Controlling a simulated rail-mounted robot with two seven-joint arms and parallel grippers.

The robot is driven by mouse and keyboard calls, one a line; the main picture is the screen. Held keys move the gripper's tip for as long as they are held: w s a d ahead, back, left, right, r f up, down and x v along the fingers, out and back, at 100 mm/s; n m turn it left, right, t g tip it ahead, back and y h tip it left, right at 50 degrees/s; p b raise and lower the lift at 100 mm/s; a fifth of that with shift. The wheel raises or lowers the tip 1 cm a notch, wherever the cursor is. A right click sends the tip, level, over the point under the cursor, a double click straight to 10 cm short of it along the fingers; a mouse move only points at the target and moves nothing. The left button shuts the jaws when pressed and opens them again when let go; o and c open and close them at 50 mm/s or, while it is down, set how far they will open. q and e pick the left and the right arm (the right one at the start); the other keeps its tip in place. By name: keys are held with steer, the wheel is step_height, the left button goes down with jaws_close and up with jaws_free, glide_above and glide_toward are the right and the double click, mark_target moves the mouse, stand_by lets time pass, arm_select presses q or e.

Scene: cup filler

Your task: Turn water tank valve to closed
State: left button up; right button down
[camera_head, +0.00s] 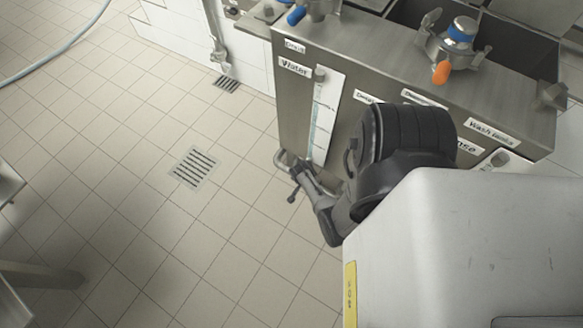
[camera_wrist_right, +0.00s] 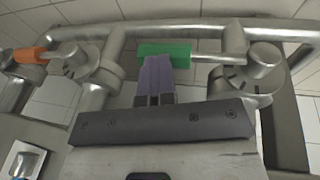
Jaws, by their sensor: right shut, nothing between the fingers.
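A steel tank (camera_head: 350,60) labelled "Water" stands at the upper right of the head view, with a level gauge on its front. In the right wrist view, a valve with a green handle (camera_wrist_right: 180,50) sits on steel pipework. My right gripper (camera_wrist_right: 157,62) is shut, with its fingertips at the green handle, overlapping its lower edge. I cannot tell whether they touch it. The fingers hold nothing. In the head view my right arm hides the gripper and the handle. My left gripper is in neither view.
Steel pipework (camera_head: 308,185) juts out below the tank in the head view. A second valve with an orange handle (camera_wrist_right: 30,55) is at the left of the right wrist view. Another orange handle (camera_head: 441,73) is on top of the tank. The tiled floor (camera_head: 130,180) at left is mostly clear.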

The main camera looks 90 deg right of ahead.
steer(key=shift+s+a+f, duration=0.1)
steer(key=shift+s+f, duration=0.05)
steer(key=shift+f, duration=0.05)
steer(key=shift+r+p, duration=0.55)
steer(key=shift+r, duration=0.05)
steer(key=s+a+p+v, duration=0.1)
steer(key=s+p+v, duration=0.1)
steer(key=p+v, duration=0.8)
steer(key=shift+v, duration=1.7)
steer(key=shift+s+a, duration=0.1)
steer(key=shift+a, duration=0.05)
